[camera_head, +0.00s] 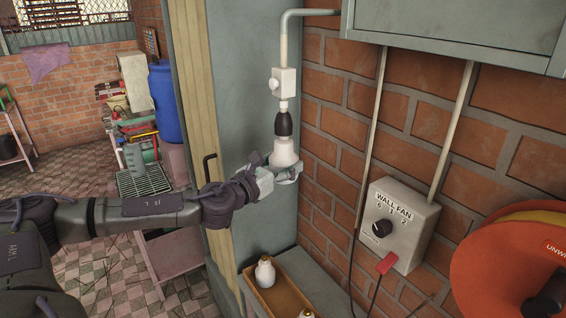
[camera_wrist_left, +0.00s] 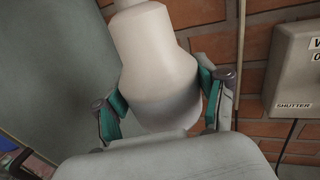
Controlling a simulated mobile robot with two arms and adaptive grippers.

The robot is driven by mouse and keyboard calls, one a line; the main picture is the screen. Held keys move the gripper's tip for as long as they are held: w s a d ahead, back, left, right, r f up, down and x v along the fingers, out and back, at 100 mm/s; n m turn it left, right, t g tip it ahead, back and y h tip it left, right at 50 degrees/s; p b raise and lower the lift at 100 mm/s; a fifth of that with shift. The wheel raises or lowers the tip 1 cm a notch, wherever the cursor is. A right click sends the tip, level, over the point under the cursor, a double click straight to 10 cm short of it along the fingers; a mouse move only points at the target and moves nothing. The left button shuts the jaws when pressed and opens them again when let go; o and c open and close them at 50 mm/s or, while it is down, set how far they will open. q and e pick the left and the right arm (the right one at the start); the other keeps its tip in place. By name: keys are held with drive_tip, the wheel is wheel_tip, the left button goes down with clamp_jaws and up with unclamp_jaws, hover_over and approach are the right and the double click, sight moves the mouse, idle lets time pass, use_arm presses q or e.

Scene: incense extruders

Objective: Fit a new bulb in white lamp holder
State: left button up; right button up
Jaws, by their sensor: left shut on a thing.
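A white bulb (camera_head: 284,152) stands upright in my left gripper (camera_head: 283,173), its neck up. In the left wrist view the bulb (camera_wrist_left: 160,65) sits between both fingers of my left gripper (camera_wrist_left: 162,98), which is shut on its wide lower part. Directly above is a dark lamp holder (camera_head: 283,123) with a white upper piece, hanging from a white box (camera_head: 283,82) on a pipe. The bulb's top meets the holder's lower end in the head view; I cannot tell whether it is seated. My right gripper is out of view.
Below, a wooden tray (camera_head: 262,299) on a grey cabinet holds a white bulb (camera_head: 265,273) and part of another. A brick wall at right carries a wall fan switch box (camera_head: 399,225) with cables. An orange reel (camera_head: 510,262) is at far right.

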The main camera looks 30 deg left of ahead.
use_arm(q)
drive_tip(key=o, duration=1.2)
drive_tip(key=shift+o, duration=0.2)
drive_tip(key=shift+s+a, duration=0.1)
drive_tip(key=shift+s, duration=0.45)
drive_tip(key=s, duration=1.1)
drive_tip(key=shift+a, duration=0.35)
drive_tip(key=shift+d, duration=0.1)
